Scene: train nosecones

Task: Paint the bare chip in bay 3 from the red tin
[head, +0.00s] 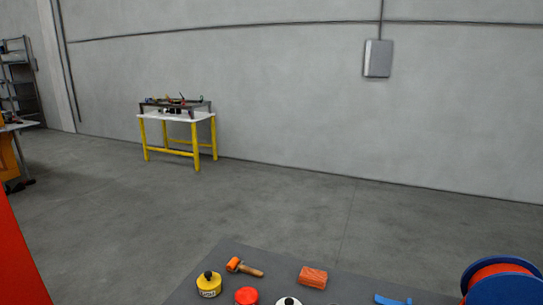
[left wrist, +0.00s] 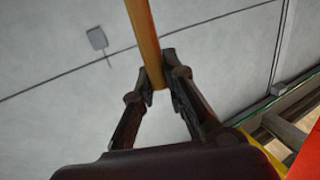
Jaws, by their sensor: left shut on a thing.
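In the left wrist view my left gripper (left wrist: 160,84) is shut on a yellow-brown rod (left wrist: 144,30), which looks like a wooden handle. The rod runs up out of the frame, so its far end is hidden. In the head view a red tin (head: 247,296) stands at the bottom edge on the dark grey bench top, partly cut off. A yellow tin (head: 209,286) with a black knob is left of it, and a white tin (head: 288,301) is right of it. Neither gripper shows in the head view. No bay or bare chip can be made out.
The grey bench top (head: 285,266) also holds an orange-headed mallet (head: 236,265), an orange block (head: 313,276), a blue item (head: 392,300) and a blue-rimmed reel (head: 500,268). A red panel (head: 15,260) stands at left. A yellow-legged table (head: 174,117) is far off; the floor between is clear.

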